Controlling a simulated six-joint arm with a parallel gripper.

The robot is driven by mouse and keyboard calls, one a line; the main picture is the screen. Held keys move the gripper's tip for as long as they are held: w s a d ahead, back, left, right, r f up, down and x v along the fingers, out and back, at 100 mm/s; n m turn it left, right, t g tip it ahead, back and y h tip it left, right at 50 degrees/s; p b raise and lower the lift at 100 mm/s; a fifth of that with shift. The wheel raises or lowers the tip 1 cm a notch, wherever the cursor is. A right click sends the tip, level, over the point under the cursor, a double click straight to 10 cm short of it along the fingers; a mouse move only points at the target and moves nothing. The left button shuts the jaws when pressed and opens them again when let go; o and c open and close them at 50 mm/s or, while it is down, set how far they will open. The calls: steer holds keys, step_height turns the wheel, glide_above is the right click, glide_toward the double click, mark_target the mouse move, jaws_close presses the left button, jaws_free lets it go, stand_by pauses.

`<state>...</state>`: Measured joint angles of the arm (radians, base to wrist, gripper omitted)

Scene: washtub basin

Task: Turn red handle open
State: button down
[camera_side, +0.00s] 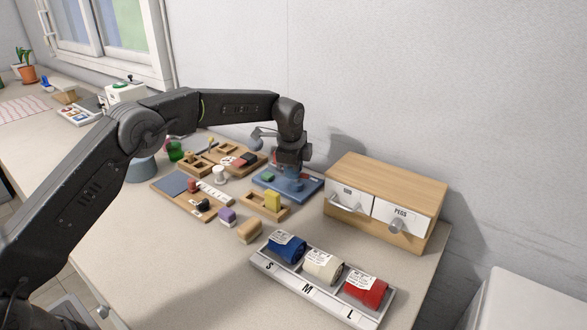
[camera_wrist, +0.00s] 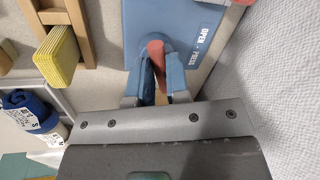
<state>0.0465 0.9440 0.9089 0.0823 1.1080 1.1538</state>
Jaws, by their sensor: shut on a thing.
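The red handle (camera_wrist: 156,48) shows in the wrist view as a rounded red bar on a blue panel (camera_wrist: 190,12) that carries the printed words OPEN and PRESS. My gripper (camera_wrist: 158,70) has its blue fingers closed on the two sides of the handle. Its lower part lies between the fingers. In the side view the blue panel (camera_side: 312,190) lies flat on the counter, with my gripper (camera_side: 292,177) pointing down over it. The handle is hidden there behind the gripper, and I cannot tell its turn angle.
A wooden drawer cabinet (camera_side: 393,181) stands right of the panel. A wooden holder (camera_side: 258,207) with a yellow block (camera_side: 272,201) is in front. A tray (camera_side: 305,288) of rolled cloths lies nearer the front edge. Wooden trays (camera_side: 198,166) stand left. The wall (camera_side: 430,80) is close behind.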

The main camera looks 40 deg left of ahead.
steer(key=n, duration=0.3)
steer(key=shift+s+d+n+y, duration=0.1)
steer(key=shift+d+n+y, duration=0.05)
steer(key=shift+n+y, duration=0.2)
steer(key=n, duration=0.3)
steer(key=shift+d+n+g, duration=0.1)
steer(key=shift+n+g, duration=0.25)
steer(key=shift+g, duration=0.05)
steer(key=n, duration=0.4)
steer(key=n+g, duration=0.1)
steer(key=n, duration=0.1)
steer(key=shift+d+n+y, duration=0.25)
steer(key=shift+n+y, duration=0.05)
steer(key=shift+y, duration=0.05)
steer(key=c, duration=1.1)
jaws_free()
